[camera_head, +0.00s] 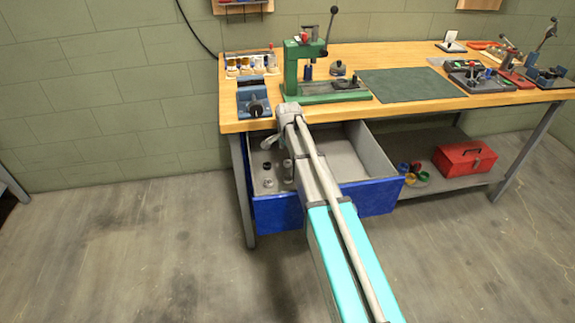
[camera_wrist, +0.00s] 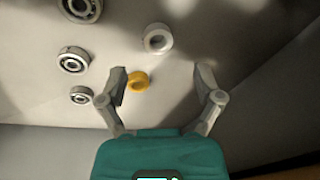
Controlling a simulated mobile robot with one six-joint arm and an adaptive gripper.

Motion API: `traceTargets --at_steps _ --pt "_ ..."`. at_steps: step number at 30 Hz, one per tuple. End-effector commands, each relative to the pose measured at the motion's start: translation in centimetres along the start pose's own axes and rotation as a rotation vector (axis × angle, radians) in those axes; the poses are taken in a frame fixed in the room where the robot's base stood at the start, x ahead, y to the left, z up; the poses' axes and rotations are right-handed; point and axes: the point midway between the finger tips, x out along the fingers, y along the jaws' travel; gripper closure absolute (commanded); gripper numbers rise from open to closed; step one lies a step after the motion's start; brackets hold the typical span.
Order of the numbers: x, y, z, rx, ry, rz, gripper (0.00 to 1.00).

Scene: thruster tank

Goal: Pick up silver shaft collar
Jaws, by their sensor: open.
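The silver shaft collar (camera_wrist: 158,39) appears to be the plain pale ring lying on the drawer floor in the wrist view, beyond my fingertips and roughly central between them. My gripper (camera_wrist: 160,70) is open and empty, with its two fingers spread wide. A yellow, brass-like collar (camera_wrist: 138,81) lies nearer, just beside my left finger; I cannot tell whether they touch. In the head view, my arm hides part of the open drawer, and I cannot make out the silver collar there.
Several ball bearings (camera_wrist: 73,59) lie to the left in the drawer. The blue-fronted drawer (camera_head: 275,213) is pulled out under the workbench (camera_head: 412,112), its walls close around my gripper. A green press (camera_head: 304,68) stands above. A red toolbox (camera_head: 464,160) sits on the lower shelf.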

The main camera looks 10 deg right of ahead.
Motion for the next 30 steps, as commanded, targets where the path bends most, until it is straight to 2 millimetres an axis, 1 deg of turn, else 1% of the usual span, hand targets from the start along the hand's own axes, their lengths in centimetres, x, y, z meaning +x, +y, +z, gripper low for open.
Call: traceTargets --at_steps 8,24,30 --pt "0.6 0.1 0.0 0.0 0.0 0.0 0.16" --pt "4.6 0.2 0.2 0.0 0.0 0.0 0.16" --pt "5.2 0.2 0.2 0.0 0.0 0.0 0.16"
